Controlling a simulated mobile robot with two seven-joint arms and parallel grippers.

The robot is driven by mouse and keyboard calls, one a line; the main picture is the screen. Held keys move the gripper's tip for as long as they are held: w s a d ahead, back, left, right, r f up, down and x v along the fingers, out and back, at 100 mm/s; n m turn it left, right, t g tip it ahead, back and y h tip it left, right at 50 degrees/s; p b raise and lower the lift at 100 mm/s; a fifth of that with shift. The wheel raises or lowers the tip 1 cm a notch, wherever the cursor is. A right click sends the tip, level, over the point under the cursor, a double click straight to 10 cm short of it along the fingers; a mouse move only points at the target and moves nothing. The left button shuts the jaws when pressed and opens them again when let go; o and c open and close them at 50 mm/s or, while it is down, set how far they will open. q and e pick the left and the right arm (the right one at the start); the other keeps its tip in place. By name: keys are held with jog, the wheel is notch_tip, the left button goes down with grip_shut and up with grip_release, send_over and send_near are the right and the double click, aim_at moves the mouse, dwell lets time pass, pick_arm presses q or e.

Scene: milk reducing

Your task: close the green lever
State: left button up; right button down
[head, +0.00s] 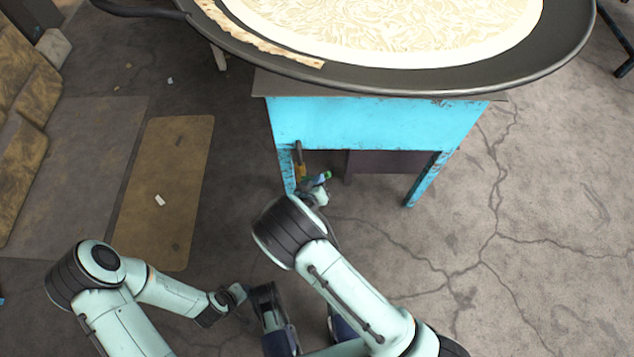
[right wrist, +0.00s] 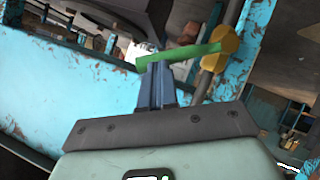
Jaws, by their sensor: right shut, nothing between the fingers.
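The green lever (right wrist: 185,54) extends left from a yellow valve body (right wrist: 220,50) in the right wrist view. My right gripper (right wrist: 157,68) is shut and empty, with its blue fingertips at the lever's free end. They overlap it in the picture; I cannot tell if they touch. In the head view a small green tip of the lever (head: 327,175) shows beside my right gripper (head: 314,188), under the front left of the turquoise stand. My arm hides part of that area. My left arm hangs low at the left; its fingers are not clear.
A wide dark pan (head: 420,82) holding a pale liquid sits above the turquoise stand (head: 370,122). The stand's legs flank the space below. A brown mat (head: 165,190) lies on the floor at left. The cracked floor at right is clear.

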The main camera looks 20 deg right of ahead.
pick_arm(q)
jog(key=shift+w+d, duration=0.1)
jog(key=shift+d, duration=0.05)
pick_arm(e)
jog(key=d+f+m+y, duration=0.2)
jog(key=f+y, duration=0.1)
jog(key=shift+s+d+f+m+t, duration=0.15)
jog(key=shift+d+f+m+t, duration=0.15)
jog(key=shift+d, duration=0.1)
jog(key=shift+d+f, duration=0.1)
dwell(0.3)
